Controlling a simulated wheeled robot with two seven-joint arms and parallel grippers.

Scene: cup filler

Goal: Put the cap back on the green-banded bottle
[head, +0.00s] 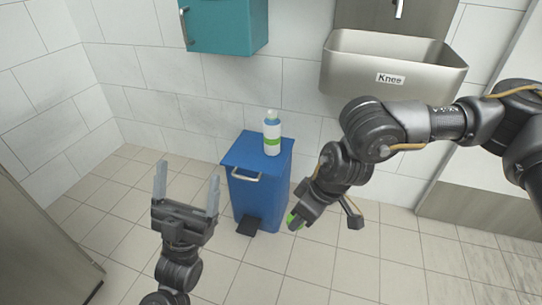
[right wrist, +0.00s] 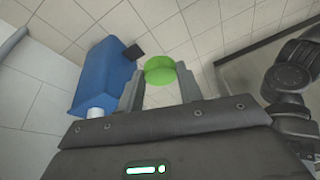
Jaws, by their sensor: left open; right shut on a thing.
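The green-banded bottle (head: 272,137) stands upright on the lid of the blue bin. It is white with a green band, a blue upper part and a pale narrow top. In the right wrist view only a pale bit of it (right wrist: 96,113) shows above my gripper body. My right gripper (head: 293,220) is shut on a green cap (right wrist: 160,70), held between its fingertips in front of and to the right of the bin, lower than the bottle. The cap shows partly in the head view. My left gripper (head: 187,180) is open and empty, left of the bin, fingers pointing up.
The blue pedal bin (head: 258,190) has a handle and a black pedal (head: 247,228). A teal wall cabinet (head: 226,25) hangs above it. A metal sink (head: 393,65) labelled "Knee" is on the wall at right. A grey panel (head: 38,215) stands at left. The tiled floor around is clear.

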